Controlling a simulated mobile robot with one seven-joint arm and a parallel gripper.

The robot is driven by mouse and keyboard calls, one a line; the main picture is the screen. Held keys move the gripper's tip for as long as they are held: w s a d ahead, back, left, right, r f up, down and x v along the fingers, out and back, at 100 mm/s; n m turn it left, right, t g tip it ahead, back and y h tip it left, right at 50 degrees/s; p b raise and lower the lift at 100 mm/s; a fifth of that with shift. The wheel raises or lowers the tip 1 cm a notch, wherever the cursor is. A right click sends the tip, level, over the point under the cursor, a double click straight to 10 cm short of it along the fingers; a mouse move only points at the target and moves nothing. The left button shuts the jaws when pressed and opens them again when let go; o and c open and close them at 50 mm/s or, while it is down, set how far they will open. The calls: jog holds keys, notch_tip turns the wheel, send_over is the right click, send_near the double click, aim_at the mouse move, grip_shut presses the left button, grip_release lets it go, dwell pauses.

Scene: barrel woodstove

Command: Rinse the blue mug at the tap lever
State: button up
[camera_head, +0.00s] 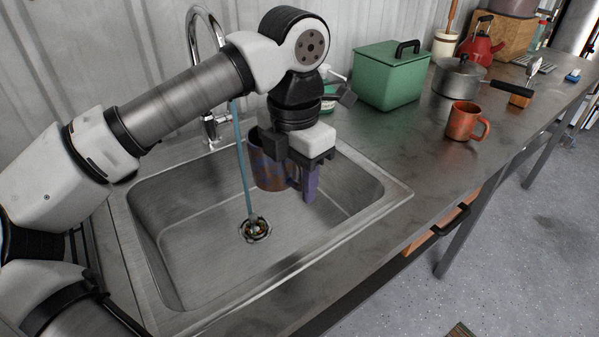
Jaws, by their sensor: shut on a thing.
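My gripper (305,180) is over the right part of the steel sink (190,254), pointing down. It is shut on a mug (268,174) with a brown and blue mottled side, held above the basin floor. A blue stream of water (241,160) runs down just left of the mug in the picture to the drain (255,229). I cannot tell whether the water touches the mug.
Right of the sink, a green lidded box (388,82), a grey pot (459,78), an orange mug (465,123) and a red kettle (482,45) stand on the steel counter (425,148). The counter's front right is clear.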

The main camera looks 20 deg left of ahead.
aim_at(286, 170)
jog(key=w+a+f+p, duration=0.1)
jog(key=w+a+f, duration=0.1)
jog(key=w+a, duration=0.5)
jog(key=shift+a+f, duration=0.35)
jog(key=shift+a, duration=1.55)
jog(key=shift+w, duration=0.1)
jog(key=shift+w+d, duration=0.1)
jog(key=shift+w+d, duration=0.25)
jog(key=shift+w, duration=0.15)
jog(key=shift+s+d+b, duration=0.4)
jog(key=shift+s+d, duration=0.35)
jog(key=shift+d, duration=0.35)
jog(key=shift+s+d+b, duration=0.45)
jog(key=shift+s+d, duration=0.25)
jog(key=shift+d, duration=0.4)
jog(key=shift+s+d+b, duration=0.4)
jog(key=shift+s+d, duration=0.35)
jog(key=shift+d, duration=0.35)
